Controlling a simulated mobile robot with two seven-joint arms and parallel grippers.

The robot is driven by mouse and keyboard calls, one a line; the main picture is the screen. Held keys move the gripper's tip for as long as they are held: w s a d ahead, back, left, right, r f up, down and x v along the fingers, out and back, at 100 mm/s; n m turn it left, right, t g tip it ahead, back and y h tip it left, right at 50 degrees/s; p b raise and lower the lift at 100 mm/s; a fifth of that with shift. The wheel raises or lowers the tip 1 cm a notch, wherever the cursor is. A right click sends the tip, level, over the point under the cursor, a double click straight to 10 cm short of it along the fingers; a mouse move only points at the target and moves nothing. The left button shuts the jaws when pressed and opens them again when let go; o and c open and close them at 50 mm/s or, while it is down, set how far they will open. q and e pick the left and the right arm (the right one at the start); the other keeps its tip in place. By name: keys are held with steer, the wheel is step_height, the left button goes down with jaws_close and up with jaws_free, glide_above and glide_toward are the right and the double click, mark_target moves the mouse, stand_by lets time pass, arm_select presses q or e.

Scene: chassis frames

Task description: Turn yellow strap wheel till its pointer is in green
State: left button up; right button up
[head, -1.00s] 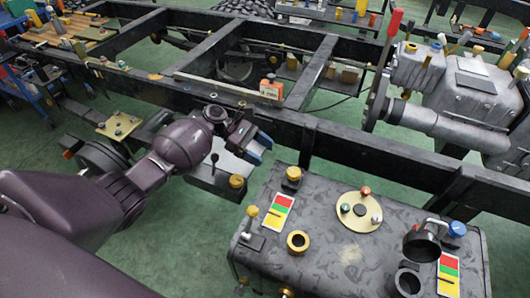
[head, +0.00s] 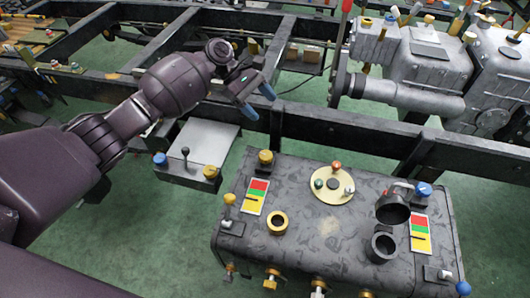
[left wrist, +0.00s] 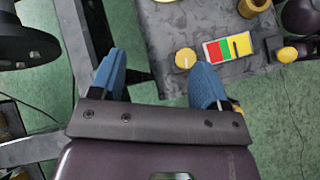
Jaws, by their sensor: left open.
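A dark tank (head: 330,245) stands at the lower right with several yellow fittings; I cannot tell for sure which is the strap wheel. Beside a red-green-yellow card (head: 256,196) are a yellow cap (head: 265,157) and a yellow-topped knob (head: 229,199). The card's black pointer mark seems to lie on yellow, also in the left wrist view (left wrist: 229,48). A second such card (head: 420,233) is at the tank's right. My left gripper (head: 258,101) is open with blue fingertips, empty, beyond the tank near the frame rail. My right gripper is not in view.
A yellow ring (head: 277,222) and a round plate with coloured knobs (head: 332,184) are on the tank top. A grey box (head: 198,148) with a lever stands left of the tank. A black chassis rail (head: 350,133) runs behind; green floor lies in front.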

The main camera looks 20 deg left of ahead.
arm_select(q)
steer(key=d+r+m+y, duration=0.2)
steer(key=d+m+y, duration=0.1)
steer(key=m+t+y, duration=0.2)
steer(key=m+y, duration=0.4)
steer(key=m, duration=0.6)
glide_toward(266, 155)
step_height(266, 155, down, 8)
steer(key=shift+r+b, duration=0.1)
steer(key=shift+b, duration=1.05)
steer(key=shift+d+f, duration=0.1)
steer(key=shift+f, duration=0.7)
